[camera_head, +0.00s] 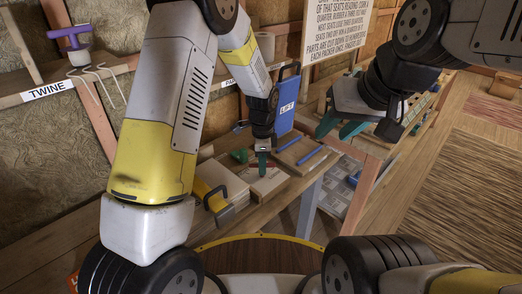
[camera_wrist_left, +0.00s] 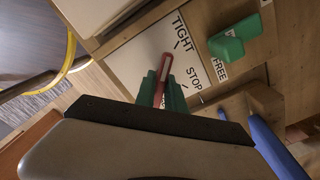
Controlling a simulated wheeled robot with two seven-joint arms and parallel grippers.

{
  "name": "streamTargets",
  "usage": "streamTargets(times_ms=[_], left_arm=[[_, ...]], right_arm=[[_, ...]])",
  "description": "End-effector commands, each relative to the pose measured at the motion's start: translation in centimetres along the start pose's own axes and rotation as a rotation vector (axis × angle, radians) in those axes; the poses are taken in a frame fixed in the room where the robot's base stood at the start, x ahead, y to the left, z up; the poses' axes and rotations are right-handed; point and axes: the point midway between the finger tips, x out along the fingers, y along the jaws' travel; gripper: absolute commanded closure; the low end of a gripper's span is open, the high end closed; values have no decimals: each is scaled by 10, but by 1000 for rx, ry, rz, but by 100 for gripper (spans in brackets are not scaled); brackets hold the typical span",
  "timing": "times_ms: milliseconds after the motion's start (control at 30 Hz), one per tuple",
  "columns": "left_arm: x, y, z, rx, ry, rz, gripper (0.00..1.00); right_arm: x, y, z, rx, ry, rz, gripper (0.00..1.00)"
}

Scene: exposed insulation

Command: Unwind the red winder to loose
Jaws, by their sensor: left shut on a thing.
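The red winder (camera_wrist_left: 166,66) is a slim red bar in the left wrist view. In the head view my left gripper (camera_head: 262,165) points down at the pale plate on the bench, and the winder is mostly hidden there. My right gripper (camera_head: 341,127) hangs empty above the right of the bench, its fingers apart.
A green block (camera_head: 239,156) stands close behind my left gripper. Blue bars (camera_head: 311,157) lie on a board to its right. A blue LIFT panel (camera_head: 286,100) stands behind. A purple winder (camera_head: 70,37) sits on the TWINE shelf.

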Motion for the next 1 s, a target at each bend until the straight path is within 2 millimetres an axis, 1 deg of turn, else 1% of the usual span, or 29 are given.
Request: streamTargets(times_ms=[200,433,600,867,1000], left_arm=[[-1,-1,0,-133,1,-2,100],[-1,-1,0,-145,1,-3,100],[-1,-1,0,-263,1,-3,100],[-1,-1,0,-288,1,-3,100],[-1,-1,0,-394,1,-4,100]], right_arm=[[0,0,0,0,0,0,64],[0,0,0,0,0,0,64],[0,0,0,0,0,0,64],[0,0,0,0,0,0,64],[0,0,0,0,0,0,64]])
